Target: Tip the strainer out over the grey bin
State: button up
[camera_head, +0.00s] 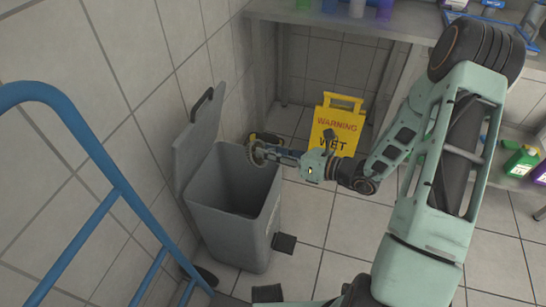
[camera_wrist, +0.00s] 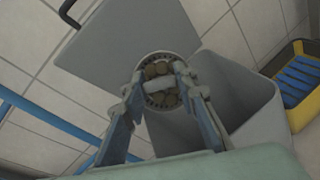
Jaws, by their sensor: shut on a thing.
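The grey bin (camera_head: 233,238) stands on the floor with its lid (camera_head: 198,140) raised at the left and its mouth open. My gripper (camera_head: 272,153) is at the bin's far right rim in the head view, shut on the strainer (camera_head: 256,153). The strainer is a small round basket. In the wrist view the strainer (camera_wrist: 165,57) sits between my fingertips (camera_wrist: 158,86), with several brownish lumps visible inside. The bin also shows behind it in the wrist view (camera_wrist: 250,120). I cannot tell exactly how far the strainer is tilted or whether it is over the mouth.
A yellow warning sign (camera_head: 338,122) stands behind my gripper. A yellow and blue item (camera_wrist: 298,75) sits on the floor beside the bin. A blue rail (camera_head: 118,180) runs along the left front. A grey bench (camera_head: 340,27) is at the back.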

aim_at(260, 163)
jog(key=shift+w+a+f+t+y+b, duration=0.15)
jog(key=shift+f+y+b, duration=0.25)
jog(key=shift+b, duration=0.6)
jog(key=shift+s+a+f+t+y+b, duration=0.1)
jog(key=shift+a+f+t+y+b, duration=0.3)
jog(key=shift+b, duration=0.6)
jog(key=shift+w+a+f+t+y+b, duration=0.1)
jog(key=shift+f+y+b, duration=0.1)
jog(key=shift+f+b, duration=0.6)
jog(key=f+t+y+b, duration=0.1)
jog(key=b, duration=0.2)
jog(key=a+f+m+y+b, duration=0.1)
jog(key=b, duration=0.2)
jog(key=f+t+y+b, duration=0.1)
jog(key=b, duration=0.2)
jog(key=shift+w+a+m+t+y, duration=0.25)
jog(key=shift+w+m+t+y, duration=0.05)
jog(key=shift+w+t+y, duration=0.1)
jog(key=shift+a, duration=0.1)
jog(key=shift+w+a+f+m+t+y, duration=0.1)
jog(key=shift+a+f+m+t+y, duration=0.15)
jog(key=shift+f+t+y, duration=0.2)
jog(key=shift+a+f+m+t+y, duration=0.1)
jog(key=shift+f+m+t+y, duration=0.2)
jog(key=shift+t, duration=0.2)
jog(key=shift+d, duration=0.1)
